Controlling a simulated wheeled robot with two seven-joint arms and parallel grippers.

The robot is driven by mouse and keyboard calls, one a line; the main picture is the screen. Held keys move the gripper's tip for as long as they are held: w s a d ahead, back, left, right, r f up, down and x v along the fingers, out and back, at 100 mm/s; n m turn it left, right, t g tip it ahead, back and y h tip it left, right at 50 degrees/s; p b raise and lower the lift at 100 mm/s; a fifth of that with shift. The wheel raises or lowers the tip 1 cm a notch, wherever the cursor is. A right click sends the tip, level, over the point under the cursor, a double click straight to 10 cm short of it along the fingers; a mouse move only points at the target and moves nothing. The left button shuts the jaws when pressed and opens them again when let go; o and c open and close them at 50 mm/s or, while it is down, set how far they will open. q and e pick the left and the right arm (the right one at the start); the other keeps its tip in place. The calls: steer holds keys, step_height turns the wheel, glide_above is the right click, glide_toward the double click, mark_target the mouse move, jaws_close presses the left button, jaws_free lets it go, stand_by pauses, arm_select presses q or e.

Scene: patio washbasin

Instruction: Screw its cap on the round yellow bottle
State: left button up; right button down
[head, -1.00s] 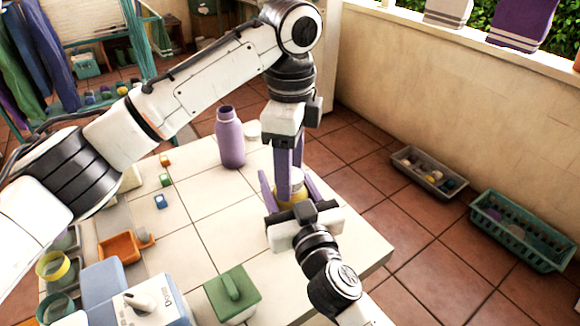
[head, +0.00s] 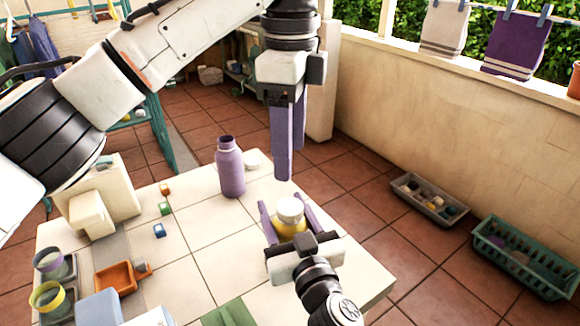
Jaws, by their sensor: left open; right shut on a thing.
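The round yellow bottle (head: 289,229) stands upright near the table's right edge. A white cap (head: 290,208) sits on its top; I cannot tell how tightly it is seated. My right gripper (head: 287,215) comes from the front and is shut on the yellow bottle, one purple finger on each side. My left gripper (head: 288,165) points down above the cap, open and empty, with clear space between its fingertips and the cap.
A purple bottle (head: 230,171) without a cap stands behind left, with a white round lid (head: 252,160) beside it. Small coloured blocks (head: 160,230) and an orange scoop (head: 121,277) lie left. Crates (head: 522,257) stand on the floor to the right.

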mark_target(290, 238)
arm_select(q)
steer(key=shift+r, duration=0.4)
arm_select(e)
steer(key=c, duration=0.7)
jaws_free()
arm_select(q)
steer(key=shift+r+p, duration=0.55)
arm_select(e)
steer(key=v, duration=1)
steer(key=shift+s, duration=0.15)
